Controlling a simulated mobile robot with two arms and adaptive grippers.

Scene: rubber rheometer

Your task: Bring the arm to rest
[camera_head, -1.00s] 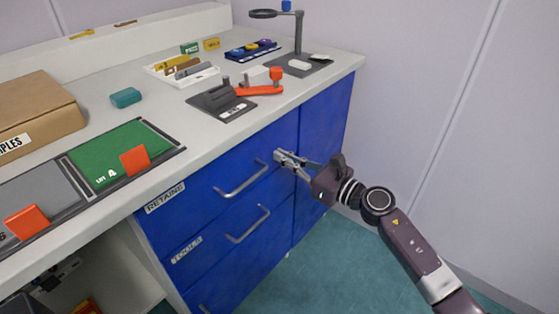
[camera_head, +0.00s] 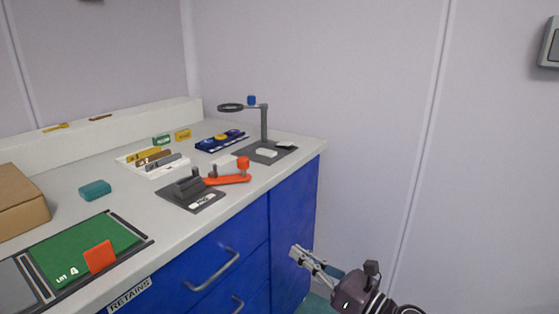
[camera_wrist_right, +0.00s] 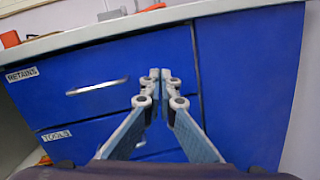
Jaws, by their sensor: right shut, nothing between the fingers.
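My right gripper (camera_head: 300,255) is at the lower right of the head view, in front of the blue cabinet (camera_head: 296,208) and to the right of the top drawer handle (camera_head: 214,270). It holds nothing. In the right wrist view its fingers (camera_wrist_right: 160,88) are together, pointing at the cabinet front near the gap between the drawers and the right-hand panel. The handle (camera_wrist_right: 97,87) shows to the left of the fingers, apart from them. The drawers appear shut. My left gripper is not in view.
The white worktop (camera_head: 150,222) carries an orange-handled device (camera_head: 228,180), a magnifier stand (camera_head: 264,125), a white tray (camera_head: 172,170), a teal block (camera_head: 95,190) and a green mat (camera_head: 75,255). A plain wall (camera_head: 380,130) stands to the right of the cabinet.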

